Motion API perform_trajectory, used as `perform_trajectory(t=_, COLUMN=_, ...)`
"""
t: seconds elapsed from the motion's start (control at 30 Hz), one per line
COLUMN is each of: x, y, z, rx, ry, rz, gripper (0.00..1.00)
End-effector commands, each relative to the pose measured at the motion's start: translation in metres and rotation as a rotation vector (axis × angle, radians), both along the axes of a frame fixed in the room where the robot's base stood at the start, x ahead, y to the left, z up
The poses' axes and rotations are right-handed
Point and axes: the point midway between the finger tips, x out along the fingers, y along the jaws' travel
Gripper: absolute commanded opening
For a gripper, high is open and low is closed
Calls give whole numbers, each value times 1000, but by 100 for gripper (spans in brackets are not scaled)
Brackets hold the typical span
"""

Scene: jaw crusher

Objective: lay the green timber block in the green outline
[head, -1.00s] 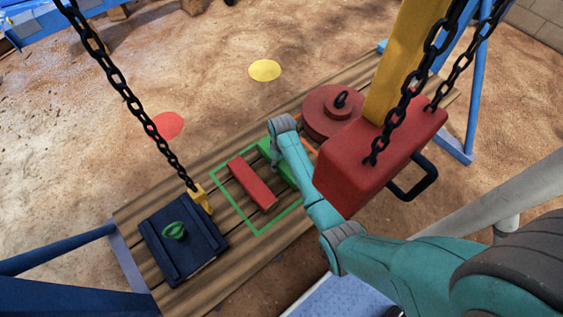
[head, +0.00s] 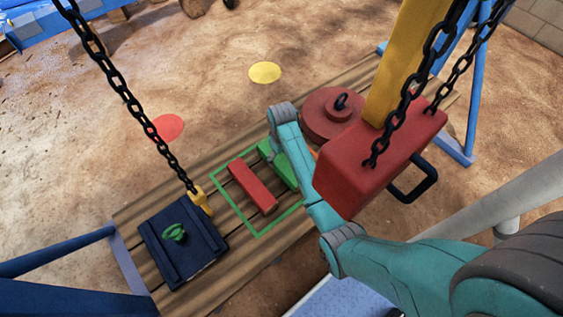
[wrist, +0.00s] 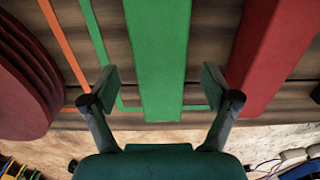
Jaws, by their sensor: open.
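The green timber block (wrist: 160,55) lies flat on the plank deck, inside the green outline (head: 235,214) along its right side in the head view. In the wrist view its near end covers part of the outline's near line, so I cannot tell whether that end touches it. In the head view the block (head: 280,165) is partly hidden by my arm. My gripper (wrist: 160,80) is open, with one finger on each side of the block in the wrist view and a gap to both sides. A red block (head: 252,186) lies parallel to it inside the outline.
A round red weight (head: 328,118) sits to the right, beside an orange line (wrist: 66,45). A large red block on chains (head: 365,165) hangs close to my arm.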

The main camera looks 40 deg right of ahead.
Motion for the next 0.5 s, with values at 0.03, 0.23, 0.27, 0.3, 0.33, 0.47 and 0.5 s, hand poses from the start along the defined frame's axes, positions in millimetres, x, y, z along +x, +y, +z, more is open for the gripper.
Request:
perform_trajectory(t=0.03, x=1, y=0, z=11, rx=-1, ry=-3, rz=0, gripper=87)
perform_trajectory(t=0.23, x=1, y=0, z=43, rx=-1, ry=-3, rz=0, gripper=87)
perform_trajectory(t=0.27, x=1, y=0, z=46, rx=0, ry=-2, rz=0, gripper=87)
perform_trajectory(t=0.3, x=1, y=0, z=50, rx=-1, ry=-2, rz=0, gripper=87)
perform_trajectory(t=0.33, x=1, y=0, z=53, rx=-1, ry=-2, rz=0, gripper=87)
perform_trajectory(t=0.47, x=0, y=0, z=58, rx=0, ry=0, rz=0, gripper=87)
perform_trajectory(t=0.5, x=0, y=0, z=59, rx=0, ry=0, rz=0, gripper=87)
